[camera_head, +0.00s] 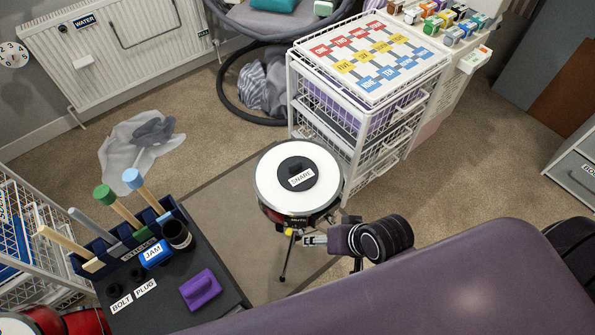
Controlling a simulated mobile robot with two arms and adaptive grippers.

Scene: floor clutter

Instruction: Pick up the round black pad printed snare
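The round black pad with a white label printed SNARE (294,168) lies on the white head of a round drum (320,198). The label sits on the pad's front part and is readable. The drum has a dark red shell and stands on metal legs on a brown mat (232,195).
A white wire drawer rack (343,150) stands close behind the drum to the right. A large purple surface (450,285) fills the lower right. A dark tabletop (165,300) with tools and labelled items is at left.

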